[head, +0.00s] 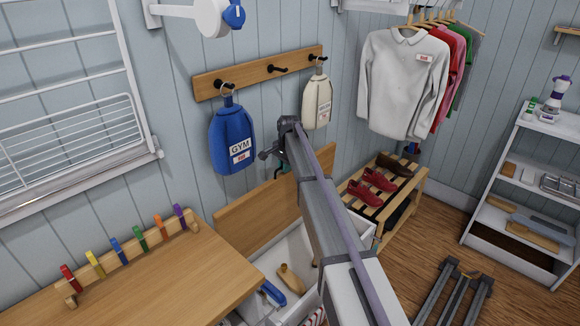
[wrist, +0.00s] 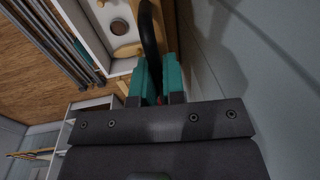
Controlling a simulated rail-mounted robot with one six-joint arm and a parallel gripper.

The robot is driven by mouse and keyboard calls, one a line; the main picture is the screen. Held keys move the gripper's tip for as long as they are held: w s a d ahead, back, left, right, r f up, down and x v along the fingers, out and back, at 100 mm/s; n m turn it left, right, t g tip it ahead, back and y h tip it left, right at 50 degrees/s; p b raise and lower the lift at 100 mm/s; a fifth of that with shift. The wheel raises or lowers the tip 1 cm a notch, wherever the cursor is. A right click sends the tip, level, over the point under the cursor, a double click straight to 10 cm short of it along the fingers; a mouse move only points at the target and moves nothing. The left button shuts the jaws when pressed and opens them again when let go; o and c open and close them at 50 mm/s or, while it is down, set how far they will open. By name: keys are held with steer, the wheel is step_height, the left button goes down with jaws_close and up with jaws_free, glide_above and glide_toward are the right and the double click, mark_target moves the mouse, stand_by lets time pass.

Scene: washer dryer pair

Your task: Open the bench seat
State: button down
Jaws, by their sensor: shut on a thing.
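The bench seat (head: 262,208) is a light wooden lid. It stands raised, close to upright, near the blue wall behind the white storage box (head: 298,250), which is open. A blue brush (head: 272,293) and a wooden item (head: 291,278) lie inside the box. My gripper (wrist: 158,78), with teal fingers, is shut on a black curved handle (wrist: 151,40) at the lid. In the head view my arm covers most of the gripper and part of the lid and box.
A blue GYM bag (head: 232,138) and a cream bag (head: 317,101) hang from the peg rail (head: 262,73) above the lid. A shoe rack (head: 392,196) stands right of the box. A wooden top with coloured pegs (head: 150,275) is at left.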

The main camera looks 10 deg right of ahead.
steer(key=c, duration=1.2)
jaws_free()
steer(key=shift+c, duration=0.2)
step_height(320, 180, up, 11)
steer(key=s+p, duration=0.1)
steer(key=p, duration=1)
steer(key=s+a+n, duration=0.1)
steer(key=s+n, duration=0.2)
steer(key=s, duration=1.1)
steer(key=s+a+n, duration=0.2)
steer(key=s+n, duration=0.2)
steer(key=s, duration=1)
steer(key=s+a+n+g+p, duration=0.1)
steer(key=s+n, duration=0.3)
steer(key=s, duration=1)
steer(key=shift+s+a+r+h, duration=0.15)
steer(key=shift+a+r+h, duration=0.15)
steer(key=shift+r+h, duration=0.15)
